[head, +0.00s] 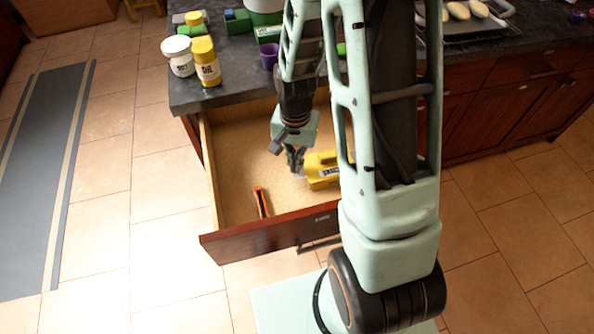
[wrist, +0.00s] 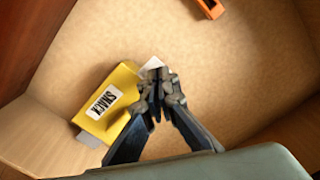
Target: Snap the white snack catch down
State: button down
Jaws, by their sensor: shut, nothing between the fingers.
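A yellow box (wrist: 107,108) lies in the open drawer, with a white label reading "SNACK"; the head view shows it too (head: 322,182), partly behind my arm. The white catch (wrist: 152,66) juts from the box's end near my fingertips, partly hidden by them. My gripper (wrist: 160,78) is shut with nothing between its fingers. Its tips are at that end of the box, over or against the catch; I cannot tell if they touch. In the head view my gripper (head: 296,165) points down into the drawer. A grey piece (wrist: 89,140) shows at the box's other end.
The wooden drawer (head: 230,150) is pulled out, its red-brown front (head: 265,238) toward me. An orange-red object (head: 261,202) lies inside near the front. The dark counter (head: 235,90) above holds a yellow oil bottle (head: 205,62) and a white jar (head: 178,56).

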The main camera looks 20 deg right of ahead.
jog(key=shift+f+b, duration=0.85)
jog(key=shift+f, duration=0.25)
jog(key=shift+r, duration=0.15)
jog(key=shift+r+p, duration=3.05)
jog(key=shift+r, duration=0.9)
